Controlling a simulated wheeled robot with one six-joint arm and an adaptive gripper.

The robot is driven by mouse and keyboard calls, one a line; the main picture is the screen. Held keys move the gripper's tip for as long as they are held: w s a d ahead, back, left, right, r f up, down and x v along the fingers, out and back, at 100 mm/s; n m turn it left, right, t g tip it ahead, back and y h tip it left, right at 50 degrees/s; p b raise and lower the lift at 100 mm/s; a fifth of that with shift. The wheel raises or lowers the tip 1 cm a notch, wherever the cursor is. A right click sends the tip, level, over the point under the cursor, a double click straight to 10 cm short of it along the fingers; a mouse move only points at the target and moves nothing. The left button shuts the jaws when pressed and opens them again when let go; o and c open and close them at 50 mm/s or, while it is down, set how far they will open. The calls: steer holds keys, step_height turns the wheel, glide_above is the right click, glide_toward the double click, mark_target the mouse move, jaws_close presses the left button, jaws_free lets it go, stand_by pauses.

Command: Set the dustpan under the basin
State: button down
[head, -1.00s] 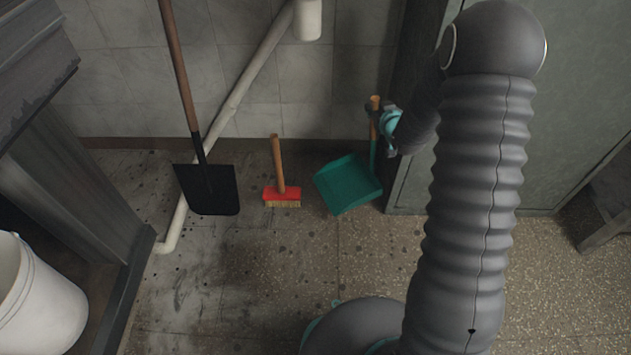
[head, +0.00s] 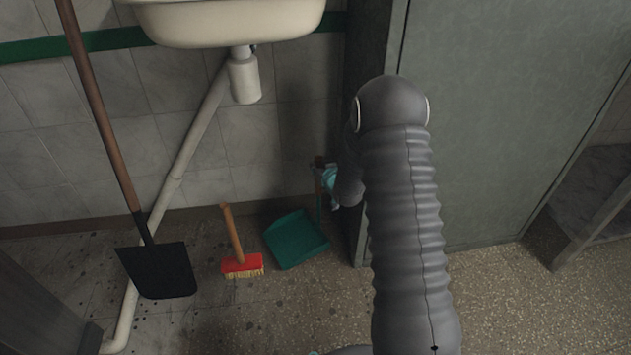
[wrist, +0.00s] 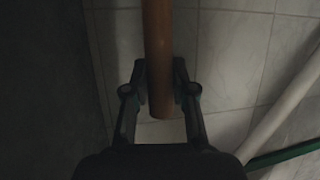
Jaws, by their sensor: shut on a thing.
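The teal dustpan (head: 297,240) shows in the head view under the right part of the basin, near the wall and the grey cabinet's corner, with its pan low by the floor. I cannot tell whether it touches the floor. Its handle rises to my gripper (head: 323,177), which is partly hidden by my arm. In the wrist view my gripper (wrist: 160,90) is shut on the brown wooden handle (wrist: 158,55), one finger on each side. The white basin (head: 225,22) is fixed to the tiled wall above, with a trap (head: 244,80) beneath it.
A red brush (head: 242,265) with a wooden handle stands left of the dustpan. A black shovel (head: 160,270) stands further left. A pale drain pipe (head: 172,185) slants down to the floor. The grey cabinet (head: 500,130) is close on the right. Speckled floor in front is clear.

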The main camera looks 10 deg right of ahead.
steer(key=shift+f, duration=1.85)
steer(key=c, duration=1)
jaws_free()
steer(key=shift+o, duration=0.2)
steer(key=v, duration=1.2)
steer(key=s+d+r+m+g+h, duration=0.1)
steer(key=s+r+g+h, duration=0.1)
steer(key=s+r, duration=0.5)
steer(key=s+d+r+g+h, duration=0.1)
steer(key=s+r, duration=0.3)
steer(key=r, duration=0.7)
steer(key=s+a+r+g, duration=0.1)
steer(key=s+r+g, duration=0.1)
steer(key=s, duration=1)
steer(key=s+a+r+m+g, duration=0.1)
steer(key=s+r, duration=0.4)
steer(key=s, duration=0.8)
steer(key=shift+a+r+g, duration=0.2)
steer(key=shift+a+g, duration=0.25)
steer(key=shift+g, duration=0.45)
